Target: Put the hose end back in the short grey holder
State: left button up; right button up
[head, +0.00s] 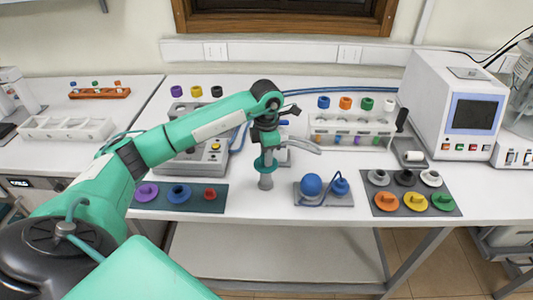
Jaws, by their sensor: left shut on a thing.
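My left gripper (266,150) is at the middle of the bench, pointing down. It is shut on what looks like the hose end, mostly hidden by the fingers. A teal collar (265,163) shows just below the fingers. Directly under it is a short grey cylinder (265,182), which looks like the short grey holder, near the bench's front edge. I cannot tell whether the hose end touches it or is inside it. A blue hose (239,138) shows to the left of the gripper. My right gripper is out of view.
A grey instrument (208,158) stands behind my left forearm. A mat with coloured knobs (179,193) lies left, a blue-bulb unit (312,187) right, and another knob mat (412,193) farther right. A bottle rack (350,132) and white analyser (455,105) stand behind.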

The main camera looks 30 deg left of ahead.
pick_arm(q)
jog(key=shift+f+b, duration=0.3)
jog(key=shift+f, duration=0.2)
jog(key=o, duration=0.8)
jog(key=shift+o, duration=0.2)
jog(key=shift+r, duration=0.1)
jog(key=shift+r+p, duration=0.9)
jog(key=shift+r, duration=0.65)
notch_tip(320, 180, up, 8)
jog(key=p, duration=0.4)
jog(key=shift+f, duration=0.1)
